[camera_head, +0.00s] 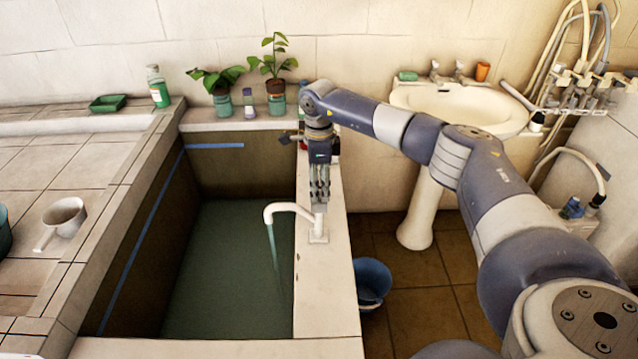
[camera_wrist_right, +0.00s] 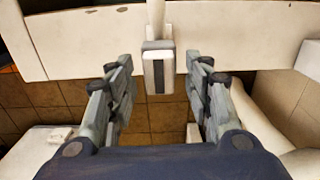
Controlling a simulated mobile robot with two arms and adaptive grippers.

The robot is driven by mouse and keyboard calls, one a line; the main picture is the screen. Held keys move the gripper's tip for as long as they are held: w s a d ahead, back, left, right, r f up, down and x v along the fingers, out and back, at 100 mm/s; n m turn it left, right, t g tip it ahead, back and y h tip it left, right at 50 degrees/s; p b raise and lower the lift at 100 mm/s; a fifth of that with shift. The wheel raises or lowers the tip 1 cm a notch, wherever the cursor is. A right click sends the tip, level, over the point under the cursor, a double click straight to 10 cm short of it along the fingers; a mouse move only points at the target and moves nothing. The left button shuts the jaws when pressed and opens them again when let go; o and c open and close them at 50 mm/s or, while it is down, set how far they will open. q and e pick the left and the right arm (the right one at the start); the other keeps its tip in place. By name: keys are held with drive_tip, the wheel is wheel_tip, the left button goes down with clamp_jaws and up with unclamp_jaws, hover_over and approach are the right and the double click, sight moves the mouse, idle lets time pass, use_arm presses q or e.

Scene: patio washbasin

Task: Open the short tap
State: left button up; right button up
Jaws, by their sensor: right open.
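A short white tap (camera_head: 290,209) stands on the right wall of the water tank, its spout curving left over the water. A thin blue-green stream (camera_head: 274,248) runs down from the spout. My right gripper (camera_head: 320,198) points down right over the tap's upright part, overlapping it in the head view. In the right wrist view the tap's pale body with a dark stripe (camera_wrist_right: 158,72) lies between the open fingers of the right gripper (camera_wrist_right: 160,84), with a gap on each side. The handle cannot be clearly told apart. My left gripper is not in view.
The tank wall (camera_head: 327,275) is narrow, with dark green water (camera_head: 220,270) on its left. A blue bucket (camera_head: 371,281) stands on the floor to its right. Potted plants (camera_head: 273,80) stand on the back ledge. A pedestal washbasin (camera_head: 463,103) is at the back right.

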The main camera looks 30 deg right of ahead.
sight(319, 187)
wheel_tip(319, 187, up, 12)
idle(0.6)
idle(0.4)
